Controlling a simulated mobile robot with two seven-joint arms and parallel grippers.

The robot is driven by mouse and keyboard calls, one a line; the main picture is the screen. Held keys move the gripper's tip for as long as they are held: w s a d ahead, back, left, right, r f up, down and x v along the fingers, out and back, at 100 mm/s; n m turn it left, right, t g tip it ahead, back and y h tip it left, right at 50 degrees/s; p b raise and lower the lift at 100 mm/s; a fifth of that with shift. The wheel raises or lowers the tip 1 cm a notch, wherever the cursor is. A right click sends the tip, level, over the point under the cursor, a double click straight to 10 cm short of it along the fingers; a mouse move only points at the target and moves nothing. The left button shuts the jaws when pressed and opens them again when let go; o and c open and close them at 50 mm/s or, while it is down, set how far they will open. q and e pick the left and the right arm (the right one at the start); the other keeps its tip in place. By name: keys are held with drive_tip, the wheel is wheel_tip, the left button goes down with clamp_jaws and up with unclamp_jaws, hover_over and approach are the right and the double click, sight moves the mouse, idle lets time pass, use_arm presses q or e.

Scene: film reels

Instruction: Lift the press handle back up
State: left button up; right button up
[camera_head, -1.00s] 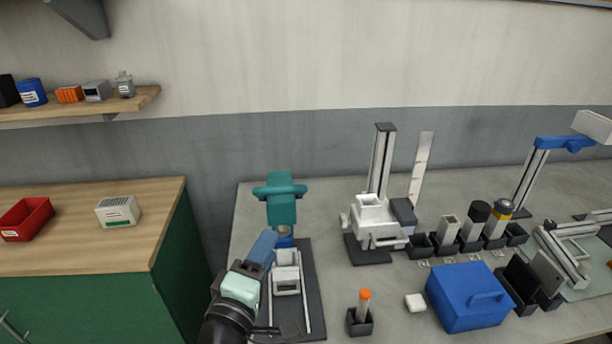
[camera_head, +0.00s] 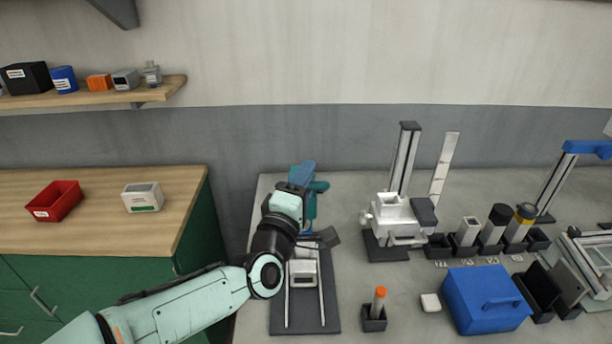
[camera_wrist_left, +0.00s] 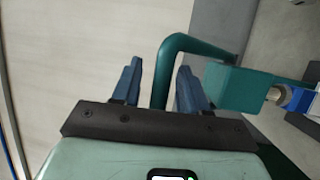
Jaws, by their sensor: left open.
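The teal press (camera_head: 311,208) stands at the back of its dark base plate (camera_head: 305,322), largely hidden behind my left arm in the head view. Its handle is a teal bent bar (camera_wrist_left: 180,45) in the left wrist view. My left gripper (camera_head: 301,174) is at the top of the press. In the wrist view its two blue fingers (camera_wrist_left: 159,68) are apart, and one leg of the handle bar lies between them. I cannot tell whether either finger touches the bar. The teal press body (camera_wrist_left: 235,88) is to the right of the fingers. My right gripper is not in view.
A white device with a column (camera_head: 398,216) stands right of the press. An orange-topped stick in a dark holder (camera_head: 374,318) and a blue box (camera_head: 485,300) are nearer the front. A wooden-topped cabinet (camera_head: 95,205) is at left. Bare table lies between press and white device.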

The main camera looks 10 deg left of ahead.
use_arm(q)
drive_tip(key=shift+w, duration=0.35)
clamp_jaws()
drive_tip(key=shift+r, duration=0.1)
